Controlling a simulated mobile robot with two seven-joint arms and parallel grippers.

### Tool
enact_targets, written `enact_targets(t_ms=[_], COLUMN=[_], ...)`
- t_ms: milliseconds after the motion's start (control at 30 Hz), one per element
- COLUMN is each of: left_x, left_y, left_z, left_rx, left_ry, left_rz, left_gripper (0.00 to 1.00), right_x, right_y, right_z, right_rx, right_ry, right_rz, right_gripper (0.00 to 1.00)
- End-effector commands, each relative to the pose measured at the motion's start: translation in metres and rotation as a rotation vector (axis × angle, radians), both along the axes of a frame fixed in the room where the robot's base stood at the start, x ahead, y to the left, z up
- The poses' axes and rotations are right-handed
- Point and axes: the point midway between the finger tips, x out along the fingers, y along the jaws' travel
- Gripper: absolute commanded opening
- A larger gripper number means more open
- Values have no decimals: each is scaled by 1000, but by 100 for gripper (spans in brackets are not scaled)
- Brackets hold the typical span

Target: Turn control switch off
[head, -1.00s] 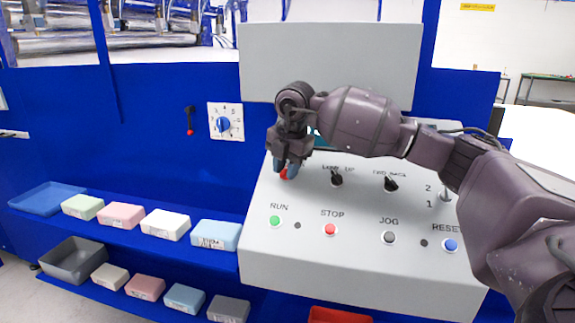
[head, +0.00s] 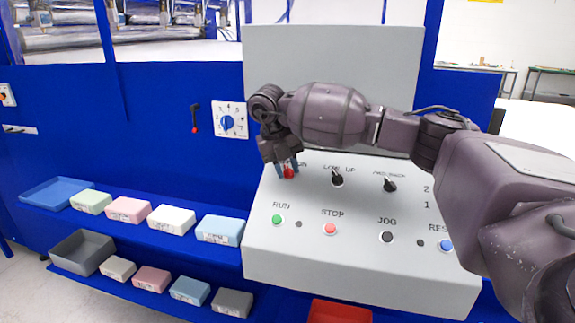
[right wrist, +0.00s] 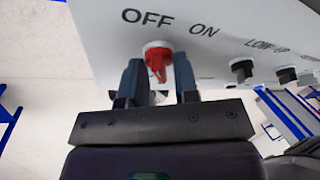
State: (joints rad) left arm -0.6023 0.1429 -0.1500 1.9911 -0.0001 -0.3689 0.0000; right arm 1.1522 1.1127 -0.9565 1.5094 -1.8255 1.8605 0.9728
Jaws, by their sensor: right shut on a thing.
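The control switch is a red rotary knob (head: 289,174) at the upper left of the sloped grey control panel (head: 360,265). In the right wrist view the red knob (right wrist: 158,60) sits below the OFF and ON labels, nearer OFF. My right gripper (head: 286,168) is at the knob, with a finger on either side of it; in the right wrist view the two fingers (right wrist: 160,78) flank it closely. It is shut on the knob. The fingers hide part of the knob in the head view, and its exact pointing is hard to tell. My left gripper is out of view.
Black selector knobs (head: 337,179) lie right of the switch, with RUN (head: 277,219), STOP (head: 330,228), JOG and RESET buttons below. A dial plate (head: 229,121) and a small lever (head: 195,118) are on the blue wall. Foam blocks (head: 171,220) sit on blue shelves at left.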

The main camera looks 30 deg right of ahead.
Motion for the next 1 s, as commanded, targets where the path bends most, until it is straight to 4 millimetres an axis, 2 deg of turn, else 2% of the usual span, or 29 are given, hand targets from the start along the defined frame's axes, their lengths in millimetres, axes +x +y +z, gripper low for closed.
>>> enact_targets(t_ms=[400,900,933,1000], left_x=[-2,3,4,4], left_y=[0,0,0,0], left_z=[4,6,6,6], left_rx=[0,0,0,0], left_ry=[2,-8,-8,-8], left_rz=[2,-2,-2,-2], left_gripper=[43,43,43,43], right_x=[1,1,1,1], right_y=[1,1,1,1], right_z=[1,1,1,1], right_rx=[-58,-63,-63,-63], right_ry=[63,71,71,71], right_rz=[143,159,159,159], right_gripper=[5,5,30,36])
